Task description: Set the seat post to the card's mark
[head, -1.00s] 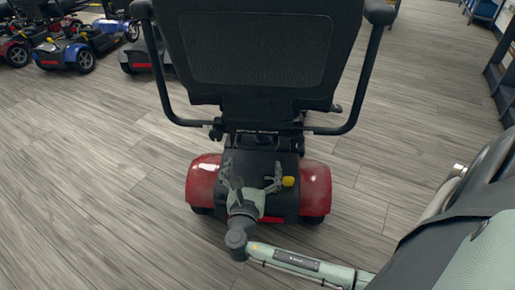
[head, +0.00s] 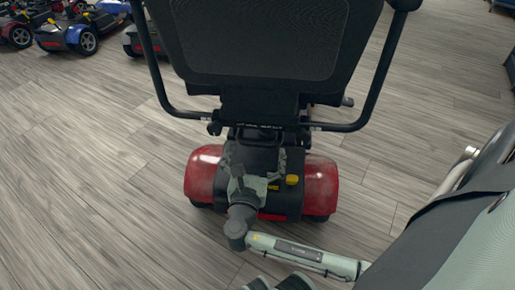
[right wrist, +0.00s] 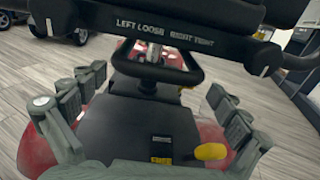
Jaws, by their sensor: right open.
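The scooter stands with its back to me, its dark seat (head: 258,45) high over the red-fendered rear body (head: 205,172). In the right wrist view a short silvery post (right wrist: 178,60) shows partly beneath the seat bar (right wrist: 190,36), which reads "LEFT LOOSE" and "RIGHT TIGHT". A black loop handle (right wrist: 150,76) hides part of it. My right gripper (head: 260,165) is open and empty over the dark rear cover, below the seat bar. A yellow knob (head: 292,180) sits just right of it. No card or mark is readable. My left gripper is not identifiable.
Black armrest tubes (head: 372,90) flank the seat on both sides and curve in below it. Other scooters (head: 70,30) are parked at the upper left. The wood-look floor is clear on both sides of this scooter.

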